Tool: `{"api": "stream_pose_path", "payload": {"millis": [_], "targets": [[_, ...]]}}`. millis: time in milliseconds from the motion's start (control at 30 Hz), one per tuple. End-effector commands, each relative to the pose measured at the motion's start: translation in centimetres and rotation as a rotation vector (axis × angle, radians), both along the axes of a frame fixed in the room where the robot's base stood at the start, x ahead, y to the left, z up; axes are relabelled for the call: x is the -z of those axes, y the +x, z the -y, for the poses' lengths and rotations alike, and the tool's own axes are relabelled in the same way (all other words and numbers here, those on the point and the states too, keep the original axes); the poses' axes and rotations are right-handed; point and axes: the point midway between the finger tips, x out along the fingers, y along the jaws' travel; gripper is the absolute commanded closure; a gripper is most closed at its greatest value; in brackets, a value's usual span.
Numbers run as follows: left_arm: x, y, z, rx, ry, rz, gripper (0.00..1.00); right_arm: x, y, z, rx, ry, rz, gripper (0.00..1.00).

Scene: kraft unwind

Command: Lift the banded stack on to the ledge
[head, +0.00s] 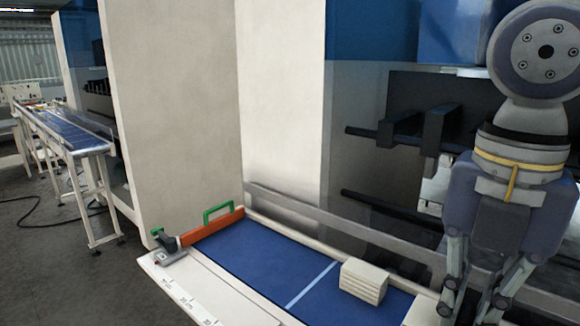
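A small cream stack (364,281) with fine layered lines on its side lies on the blue bed (262,262), right of a pale line across it. A band around it cannot be made out. My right gripper (470,311) points down at the lower right, its two fingers apart with nothing seen between them. It is to the right of the stack and apart from it in the picture. Its lowest parts are near the picture's bottom edge. Which surface is the ledge is unclear; a pale strip with ruler marks (187,299) runs along the bed's front. My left gripper is out of view.
An orange bar (212,227) with a green handle (218,211) crosses the bed's left end. A grey rail (330,232) runs behind the bed. Dark bars (385,131) jut from the machine. A conveyor (65,130) stands far left. The bed's left half is clear.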

Motion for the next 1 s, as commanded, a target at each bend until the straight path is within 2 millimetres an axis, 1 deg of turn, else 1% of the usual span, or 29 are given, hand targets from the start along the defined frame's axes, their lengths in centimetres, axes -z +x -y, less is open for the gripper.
{"api": "stream_pose_path", "payload": {"millis": [333, 600, 867, 1000], "targets": [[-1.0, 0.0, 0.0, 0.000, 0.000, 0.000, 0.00, -0.1, 2.1, -2.5, -0.002, 0.000, 0.000, 1.00], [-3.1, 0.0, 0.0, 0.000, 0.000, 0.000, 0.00, -0.3, 3.6, -4.4, -0.003, 0.002, -0.004, 1.00], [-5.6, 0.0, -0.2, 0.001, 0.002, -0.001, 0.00, -0.4, 5.1, -6.2, -0.003, 0.002, -0.005, 1.00], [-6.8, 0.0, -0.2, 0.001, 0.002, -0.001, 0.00, -0.4, 5.5, -6.6, -0.006, -0.003, -0.005, 1.00]]}}
